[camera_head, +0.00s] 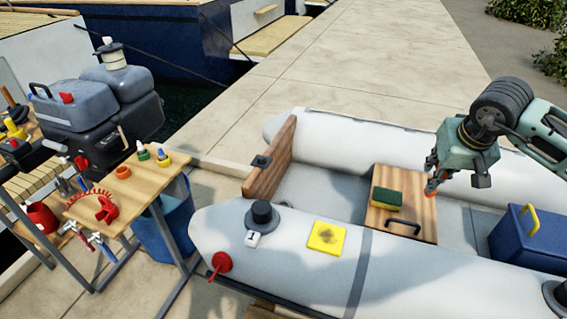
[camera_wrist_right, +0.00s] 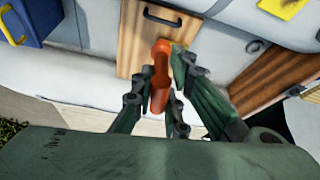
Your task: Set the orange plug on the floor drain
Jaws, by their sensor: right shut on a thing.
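My right gripper (camera_head: 433,182) is shut on the orange plug (camera_head: 430,188), above the far right corner of the wooden seat in the inflatable boat. In the right wrist view the orange plug (camera_wrist_right: 160,75) is long and narrow and sits between the fingers (camera_wrist_right: 155,98). A small round grey fitting (camera_wrist_right: 255,47) shows on the pale boat floor between the seat and the transom. It may be the floor drain, but I cannot tell for sure. In the head view the near tube hides much of that floor. My left gripper is not in view.
A green and yellow sponge (camera_head: 387,199) lies on the wooden seat (camera_head: 418,215), which has a black handle. A blue box (camera_head: 519,240) stands right of it. A wooden transom (camera_head: 270,165) closes the boat's left end. A cluttered tool table (camera_head: 140,190) stands at left.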

